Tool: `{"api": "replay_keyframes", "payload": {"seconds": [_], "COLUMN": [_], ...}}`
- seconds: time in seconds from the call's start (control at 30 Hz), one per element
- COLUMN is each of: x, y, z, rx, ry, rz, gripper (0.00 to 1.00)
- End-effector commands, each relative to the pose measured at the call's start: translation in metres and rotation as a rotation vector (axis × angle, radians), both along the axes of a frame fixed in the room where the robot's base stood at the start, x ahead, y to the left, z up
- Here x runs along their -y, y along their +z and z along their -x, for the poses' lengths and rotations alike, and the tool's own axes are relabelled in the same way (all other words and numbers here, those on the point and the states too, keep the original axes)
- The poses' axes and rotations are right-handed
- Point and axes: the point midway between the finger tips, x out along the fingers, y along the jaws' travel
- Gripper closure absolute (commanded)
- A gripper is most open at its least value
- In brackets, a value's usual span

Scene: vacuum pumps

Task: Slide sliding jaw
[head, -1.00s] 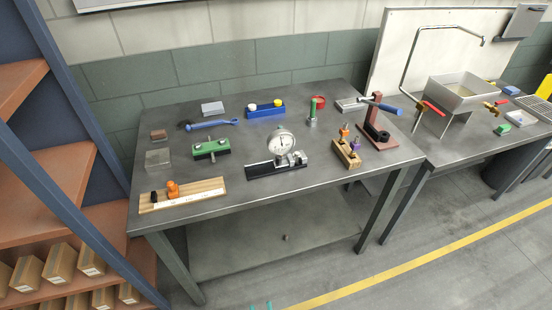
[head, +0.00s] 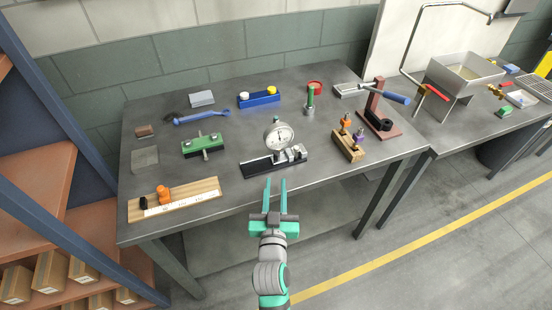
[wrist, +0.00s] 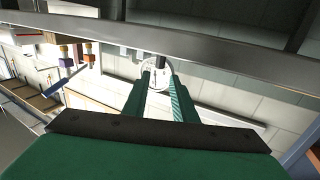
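A black rail base (head: 258,168) with silver metal blocks (head: 293,153) at its right lies near the table's front middle. A round white dial gauge (head: 279,137) stands upright behind it. I cannot tell for certain which part is the sliding jaw; the silver blocks look like jaw parts. My gripper (head: 275,181) is open and empty in front of the table's front edge, apart from the rail, fingers pointing toward it. In the wrist view, the two green fingers of my gripper (wrist: 162,85) are apart, with the dial (wrist: 155,75) showing beyond and between them.
A wooden block (head: 349,147) with orange and purple knobs and a red-brown press (head: 378,122) stand right of the rail. A green fixture (head: 203,146) and a wooden board (head: 180,202) lie left. The table's front edge (head: 215,215) lies close to my gripper.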

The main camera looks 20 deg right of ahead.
Motion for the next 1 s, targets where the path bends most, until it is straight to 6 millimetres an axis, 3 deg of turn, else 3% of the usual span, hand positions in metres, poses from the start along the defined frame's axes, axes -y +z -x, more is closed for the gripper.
{"api": "replay_keyframes", "payload": {"seconds": [0.6, 1.0], "x": [0.029, 0.039], "y": [0.000, 0.000], "z": [-0.081, -0.097], "rx": [0.001, 0.000], "ry": [0.002, -0.004], "rz": [-0.002, 0.000], "gripper": [0.75, 0.75]}}
